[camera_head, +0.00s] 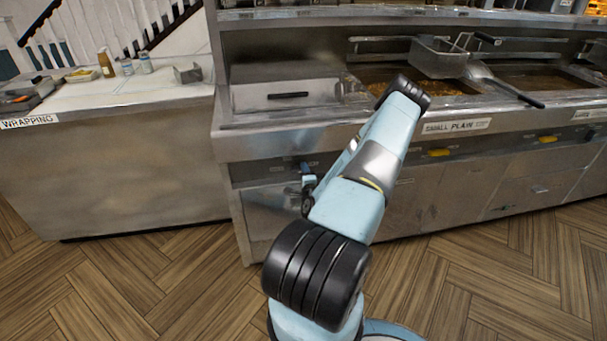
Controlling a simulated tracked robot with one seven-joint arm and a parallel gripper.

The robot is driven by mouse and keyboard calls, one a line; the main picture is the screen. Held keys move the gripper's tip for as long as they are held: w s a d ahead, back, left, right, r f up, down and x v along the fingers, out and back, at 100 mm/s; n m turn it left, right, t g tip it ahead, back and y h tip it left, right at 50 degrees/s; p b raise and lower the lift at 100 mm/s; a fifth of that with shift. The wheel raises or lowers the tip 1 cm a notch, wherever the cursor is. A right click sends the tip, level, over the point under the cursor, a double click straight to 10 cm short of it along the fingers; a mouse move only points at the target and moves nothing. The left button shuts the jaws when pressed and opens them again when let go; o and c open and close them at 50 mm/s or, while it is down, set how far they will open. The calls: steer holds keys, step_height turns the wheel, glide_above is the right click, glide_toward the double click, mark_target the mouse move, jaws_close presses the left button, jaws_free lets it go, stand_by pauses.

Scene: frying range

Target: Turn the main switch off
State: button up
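I cannot tell for certain which control is the main switch. A small dark control (305,166) on the steel front panel, below the lidded section, may be it. Small marks sit on both sides of it, too small to read. My arm rises from the bottom middle and bends at the top in front of the fryer. A small light-blue and black part that looks like my wrist end (309,182) shows just below this control, close to the panel. My fingers are not clear there and are partly hidden behind my arm, so their opening and any contact cannot be told.
Yellow knobs (439,153) sit further right on the panel, under a "SMALL PLAIN" label (456,126). A fry basket (440,58) stands over the oil. A wrapping counter (110,170) with bottles is at left. The wooden floor (150,285) in front is clear.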

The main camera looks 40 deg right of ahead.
steer(key=shift+o, duration=0.2)
steer(key=shift+s+a, duration=0.1)
steer(key=shift+a, duration=0.05)
steer(key=v, duration=1.3)
steer(key=shift+s, duration=0.25)
steer(key=shift+a+f, duration=0.1)
steer(key=shift+a, duration=0.05)
